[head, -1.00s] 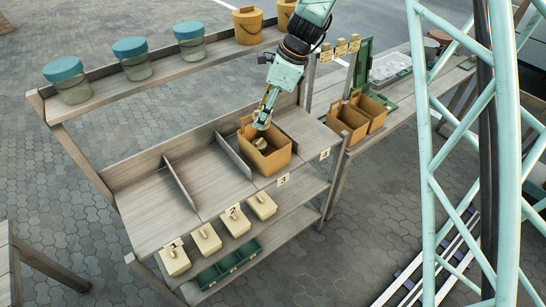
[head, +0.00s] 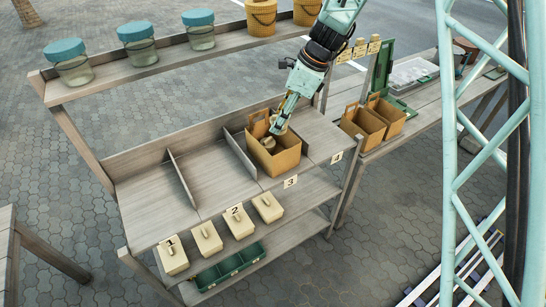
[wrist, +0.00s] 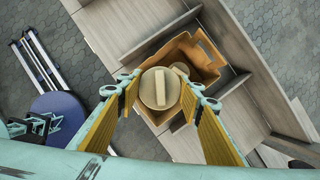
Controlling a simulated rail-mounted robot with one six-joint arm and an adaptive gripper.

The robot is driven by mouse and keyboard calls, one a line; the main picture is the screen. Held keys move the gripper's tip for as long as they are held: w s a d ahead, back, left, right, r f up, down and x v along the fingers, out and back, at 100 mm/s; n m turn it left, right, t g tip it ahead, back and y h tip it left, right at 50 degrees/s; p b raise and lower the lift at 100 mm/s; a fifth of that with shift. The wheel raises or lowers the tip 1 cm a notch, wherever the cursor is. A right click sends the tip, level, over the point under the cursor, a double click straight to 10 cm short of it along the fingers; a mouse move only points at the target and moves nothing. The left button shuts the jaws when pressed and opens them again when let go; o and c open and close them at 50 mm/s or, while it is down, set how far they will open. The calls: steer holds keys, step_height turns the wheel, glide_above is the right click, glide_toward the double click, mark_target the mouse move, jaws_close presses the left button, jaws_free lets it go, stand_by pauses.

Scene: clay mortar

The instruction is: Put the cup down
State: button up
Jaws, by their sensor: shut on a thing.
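My gripper (head: 281,122) points down over a tan open box (head: 286,160) with a handle, standing in the right part of the divided shelf. In the wrist view its yellow fingers (wrist: 160,88) are shut on a round beige cup (wrist: 159,101), with a raised bar across the face towards the camera. The held cup is mostly hidden by the fingers in the head view. Another rounded beige piece (head: 268,143) lies inside the box. It shows partly behind the held cup in the wrist view (wrist: 181,69). I cannot tell whether the two touch.
Upright dividers (head: 181,181) split the shelf; the left bays are empty. Beige blocks (head: 207,238) and a green tray (head: 232,266) lie below. Jars with blue lids (head: 137,44) stand on the upper ledge. Two more tan boxes (head: 362,127) stand to the right.

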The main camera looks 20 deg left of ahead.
steer(key=shift+f, duration=0.15)
steer(key=shift+f, duration=3)
steer(key=shift+f, duration=0.1)
steer(key=shift+f, duration=1.8)
steer(key=shift+f+b, duration=0.5)
steer(key=shift+f, duration=0.1)
steer(key=o, duration=0.6)
steer(key=shift+r, duration=0.15)
